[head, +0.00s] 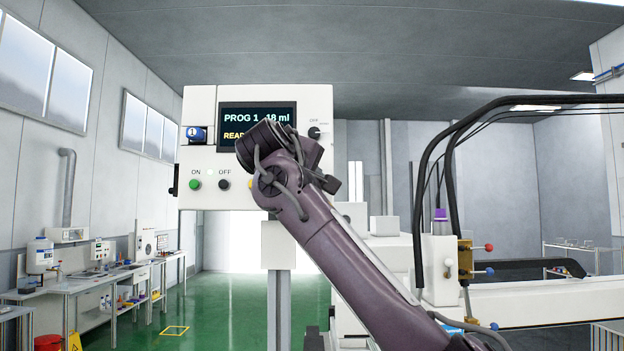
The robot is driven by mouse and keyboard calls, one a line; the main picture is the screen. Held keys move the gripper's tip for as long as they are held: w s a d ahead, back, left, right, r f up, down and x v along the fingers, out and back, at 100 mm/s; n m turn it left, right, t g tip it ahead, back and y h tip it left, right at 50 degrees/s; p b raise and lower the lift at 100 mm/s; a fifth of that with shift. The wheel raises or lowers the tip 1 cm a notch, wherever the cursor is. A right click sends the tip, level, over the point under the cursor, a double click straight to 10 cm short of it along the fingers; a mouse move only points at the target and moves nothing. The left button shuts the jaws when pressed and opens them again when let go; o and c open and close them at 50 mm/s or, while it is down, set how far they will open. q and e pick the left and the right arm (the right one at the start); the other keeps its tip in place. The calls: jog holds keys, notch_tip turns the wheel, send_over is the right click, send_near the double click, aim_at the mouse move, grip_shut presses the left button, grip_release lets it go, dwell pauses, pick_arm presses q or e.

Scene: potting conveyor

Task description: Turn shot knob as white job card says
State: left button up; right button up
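A white control box (195,99) stands on a grey post in the head view. Its dark screen (240,109) reads "PROG 1" and "18 ml", with a partly covered yellow line beginning "REA". A small black knob (314,132) with tiny lettering is at the box's upper right. A blue part marked "1" (196,134) is at its left. My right arm (330,230) rises from the lower right and covers the lower right of the panel. Its fingertips cannot be made out. I cannot identify the white job card. My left gripper is out of view.
A green ON button (195,184) and black OFF button (224,184) sit low on the box. Black hoses (425,190) and a white machine with coloured knobs (440,260) stand right.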

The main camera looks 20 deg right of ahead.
dwell(0.5)
jog(key=o, duration=1)
jog(key=b+v, duration=0.3)
jog(key=v, duration=0.4)
jog(key=shift+s+a+r+b, duration=0.1)
jog(key=shift+s+a+b, duration=0.05)
jog(key=shift+s+b, duration=0.2)
